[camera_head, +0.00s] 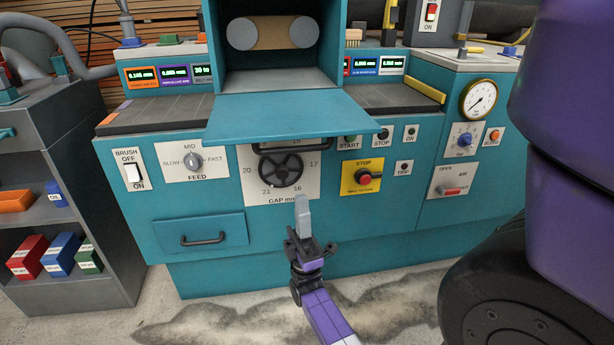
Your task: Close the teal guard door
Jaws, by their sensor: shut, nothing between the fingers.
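The teal guard door (290,118) is open. It lies roughly flat like a shelf below the machine's central opening and sticks out toward me. Part of a dark handle (262,148) shows below its front edge. The opening above the door shows a tan belt around two pale rollers (272,33). My gripper (302,208) is shut and empty. In the picture it is below the door and just under the gap handwheel, apart from the door.
The black gap handwheel (281,169) is on the front panel under the door. A yellow stop plate with a red button (364,180) is to its right. A drawer (200,238) is at lower left. A grey shelf unit (60,150) stands at far left. Concrete floor is in front.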

